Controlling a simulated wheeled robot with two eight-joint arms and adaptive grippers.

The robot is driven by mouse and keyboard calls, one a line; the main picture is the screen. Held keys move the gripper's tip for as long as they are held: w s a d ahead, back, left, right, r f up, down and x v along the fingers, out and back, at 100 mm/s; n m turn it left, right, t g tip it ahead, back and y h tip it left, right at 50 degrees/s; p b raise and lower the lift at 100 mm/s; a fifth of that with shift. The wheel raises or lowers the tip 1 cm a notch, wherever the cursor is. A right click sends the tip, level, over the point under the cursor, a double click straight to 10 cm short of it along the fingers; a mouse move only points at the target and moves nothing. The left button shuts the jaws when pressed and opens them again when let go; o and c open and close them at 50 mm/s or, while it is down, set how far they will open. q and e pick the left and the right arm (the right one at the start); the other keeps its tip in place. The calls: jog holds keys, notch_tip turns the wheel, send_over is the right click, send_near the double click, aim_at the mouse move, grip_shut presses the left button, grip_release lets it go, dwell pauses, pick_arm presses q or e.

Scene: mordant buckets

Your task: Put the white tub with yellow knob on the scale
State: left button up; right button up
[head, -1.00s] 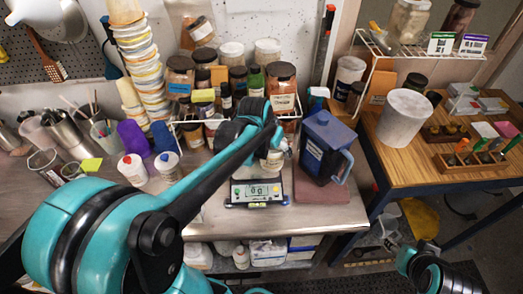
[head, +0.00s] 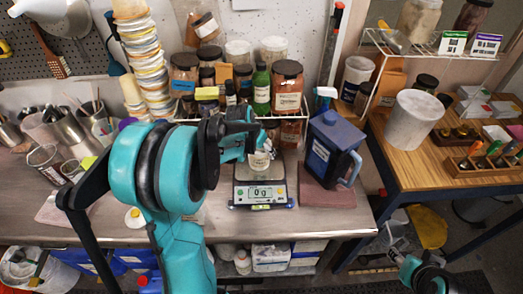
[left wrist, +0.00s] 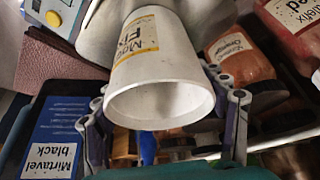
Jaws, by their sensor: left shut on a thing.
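The white tub (head: 259,161) is in my left gripper (head: 257,147), over the pan of the scale (head: 261,193). I cannot tell whether it touches the pan; the display reads 0 g. In the left wrist view the white tub (left wrist: 150,65), with a yellow-marked label, sits between the two fingers of my left gripper (left wrist: 165,125). Its wide pale end faces the camera. The yellow knob is hidden. A corner of the scale (left wrist: 58,14) shows at top left there. My right gripper (head: 393,254) is low at the right, small and partly cut off.
A blue jug (head: 325,150) stands just right of the scale. Jars, including a brown one (head: 288,88), crowd a wire rack behind it. Stacked cups (head: 142,55) rise at the left. A wooden table (head: 440,165) with a white bucket (head: 412,120) is at the right.

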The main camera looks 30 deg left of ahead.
pick_arm(q)
jog(key=shift+r, duration=0.1)
jog(key=shift+f, duration=0.2)
jog(key=o, duration=1.2)
jog(key=shift+o, duration=0.2)
jog(key=shift+r, duration=0.1)
